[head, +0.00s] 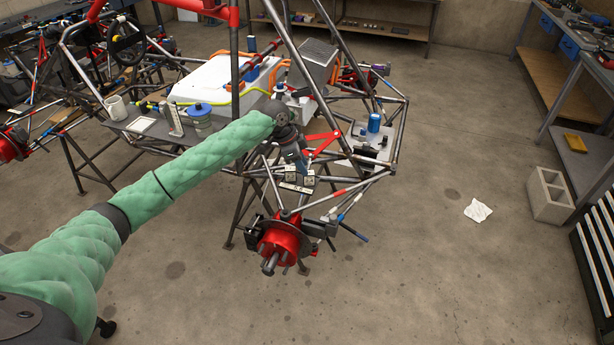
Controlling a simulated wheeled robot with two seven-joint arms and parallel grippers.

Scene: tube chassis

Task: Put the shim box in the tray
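My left arm reaches in from the left over the tube chassis (330,205). My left gripper (299,178) points down at the near side of the chassis, with its two blocky fingertips a little apart and nothing clearly held between them. A light grey surface (362,154), possibly the tray, lies to the right of the gripper; a blue can and small dark items stand on it. I cannot pick out the shim box with certainty; it is too small to tell or hidden. My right gripper is out of view.
Red links (321,143) and tubes crowd the space around the gripper. A red hub (280,243) sits below it. A grey side shelf (150,138) holds a white mug (115,107) and a blue-lidded jar (199,115). Open floor lies right, with a crumpled cloth (478,210) and concrete block (550,194).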

